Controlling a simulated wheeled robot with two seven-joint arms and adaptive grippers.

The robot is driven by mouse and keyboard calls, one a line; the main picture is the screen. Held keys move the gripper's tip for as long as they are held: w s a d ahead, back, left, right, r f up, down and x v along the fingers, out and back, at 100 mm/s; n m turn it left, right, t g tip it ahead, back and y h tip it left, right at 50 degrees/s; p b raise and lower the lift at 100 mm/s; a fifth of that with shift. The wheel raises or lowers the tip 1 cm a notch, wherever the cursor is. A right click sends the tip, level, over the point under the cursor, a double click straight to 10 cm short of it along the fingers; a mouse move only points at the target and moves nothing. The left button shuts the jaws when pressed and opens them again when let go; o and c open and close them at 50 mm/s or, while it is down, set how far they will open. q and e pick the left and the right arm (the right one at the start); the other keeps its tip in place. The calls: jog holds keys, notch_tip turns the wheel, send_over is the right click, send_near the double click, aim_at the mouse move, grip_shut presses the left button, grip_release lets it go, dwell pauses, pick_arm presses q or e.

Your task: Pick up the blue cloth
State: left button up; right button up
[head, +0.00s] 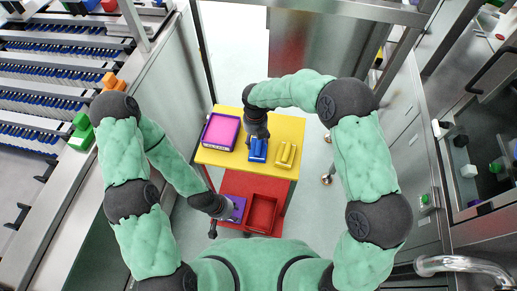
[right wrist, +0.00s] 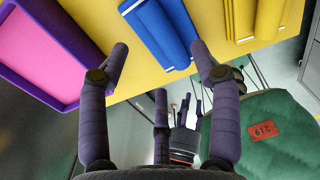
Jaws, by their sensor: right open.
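The folded blue cloth (head: 257,150) lies on the yellow top of a small cart (head: 215,158), between a pink-filled purple tray and a yellow cloth. My right gripper (head: 258,134) is right over its far end in the head view. In the right wrist view the blue cloth (right wrist: 158,32) lies just ahead of and between the fingertips of my right gripper (right wrist: 160,46). The gripper is open and nothing is between its fingers. My left gripper (head: 215,222) hangs low by the cart's left side, near the lower shelf. Its finger opening is unclear.
The purple tray (head: 205,131) stands to the left of the blue cloth, and the folded yellow cloth (head: 285,154) to its right. The red lower shelf holds a red bin (head: 262,213) and a purple item (head: 237,207). Metal counters flank the cart left and right.

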aim_at(257, 145)
jog(key=f, duration=0.2)
jog(key=f+b, duration=0.1)
jog(key=f, duration=0.1)
jog(key=shift+s+d+f, duration=0.1)
jog(key=shift+d+f, duration=0.1)
jog(key=shift+f, duration=0.05)
jog(key=c, duration=1.2)
jog(key=shift+c, duration=0.2)
jog(key=shift+r, duration=0.1)
jog(key=shift+r, duration=0.45)
notch_tip(257, 145, up, 2)
jog(key=shift+r+p, duration=0.1)
jog(key=shift+p, duration=0.45)
jog(key=s+a+r+p, duration=0.3)
jog(key=s+r, duration=0.7)
jog(key=s, duration=0.3)
jog(key=shift+s+a+p, duration=0.2)
jog(key=shift+s+p, duration=0.1)
